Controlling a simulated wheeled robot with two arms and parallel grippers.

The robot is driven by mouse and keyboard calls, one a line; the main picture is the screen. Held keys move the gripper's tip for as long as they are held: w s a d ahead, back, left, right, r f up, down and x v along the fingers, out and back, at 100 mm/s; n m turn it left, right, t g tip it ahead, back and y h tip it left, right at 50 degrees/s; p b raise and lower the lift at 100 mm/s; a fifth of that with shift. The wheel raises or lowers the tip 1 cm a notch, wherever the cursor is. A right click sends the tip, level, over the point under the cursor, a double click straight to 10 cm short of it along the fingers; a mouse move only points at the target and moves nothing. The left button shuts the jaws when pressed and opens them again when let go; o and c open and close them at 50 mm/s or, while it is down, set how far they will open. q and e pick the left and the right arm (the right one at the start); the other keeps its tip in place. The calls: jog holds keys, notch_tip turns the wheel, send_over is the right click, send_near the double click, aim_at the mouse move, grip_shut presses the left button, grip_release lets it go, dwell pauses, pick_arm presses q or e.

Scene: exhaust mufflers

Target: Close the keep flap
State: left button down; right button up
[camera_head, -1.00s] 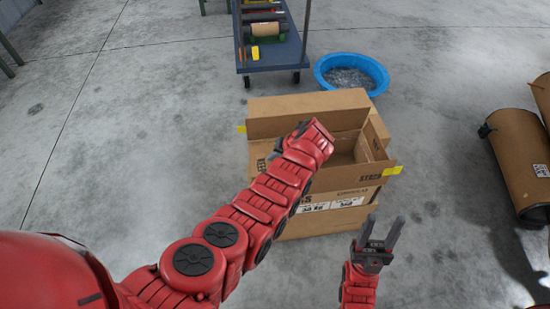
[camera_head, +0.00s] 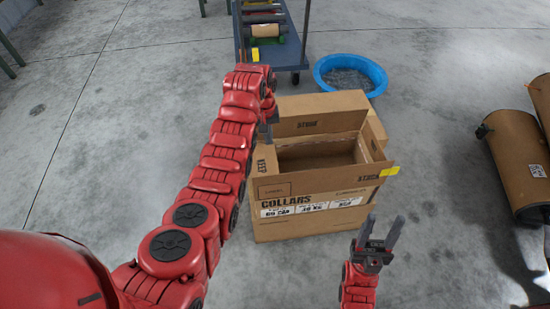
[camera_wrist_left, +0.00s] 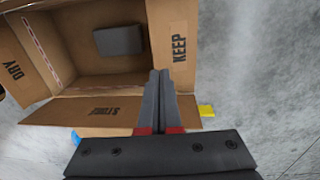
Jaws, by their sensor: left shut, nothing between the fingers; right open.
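An open cardboard box (camera_head: 315,222) stands on the floor. Its keep flap (camera_head: 262,160), printed KEEP, is raised at the box's left side; in the left wrist view the flap (camera_wrist_left: 179,65) is on the right, open outward. My left gripper (camera_head: 268,128) is at the back left corner of the box. Its fingers (camera_wrist_left: 160,75) are shut and empty, overlapping the flap's edge in the left wrist view; I cannot tell whether they touch it. My right gripper (camera_head: 379,232) is open and empty, in front of the box's right side.
The back flap (camera_head: 312,118) stands up. A dark grey block (camera_wrist_left: 118,40) lies inside the box. Behind are a blue tub (camera_head: 350,75) and a cart (camera_head: 286,55). Brown cylinders (camera_head: 517,165) lie at the right. The floor to the left is clear.

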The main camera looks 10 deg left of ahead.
aim_at(276, 163)
pick_arm(q)
jog(key=shift+h, duration=0.6)
jog(key=f+b, duration=0.1)
jog(key=f, duration=0.2)
jog(key=d+f+b, duration=0.1)
jog(key=f, duration=0.3)
jog(key=w+f+b, duration=0.1)
jog(key=f, duration=0.3)
jog(key=shift+d+b, duration=0.2)
jog(key=shift+b, duration=0.2)
jog(key=shift+d+f+b, duration=0.15)
jog(key=shift+f+b, duration=0.15)
jog(key=shift+f, duration=0.2)
jog(key=f+b, duration=0.1)
jog(key=b, duration=0.2)
jog(key=f+y+b, duration=0.1)
jog(key=b, duration=0.2)
jog(key=shift+w+d+f, duration=0.1)
jog(key=shift+w+d, duration=0.05)
jog(key=shift+d, duration=0.2)
jog(key=shift+d+f+b, duration=0.1)
jog(key=shift+b, duration=0.25)
jog(key=shift+r, duration=0.2)
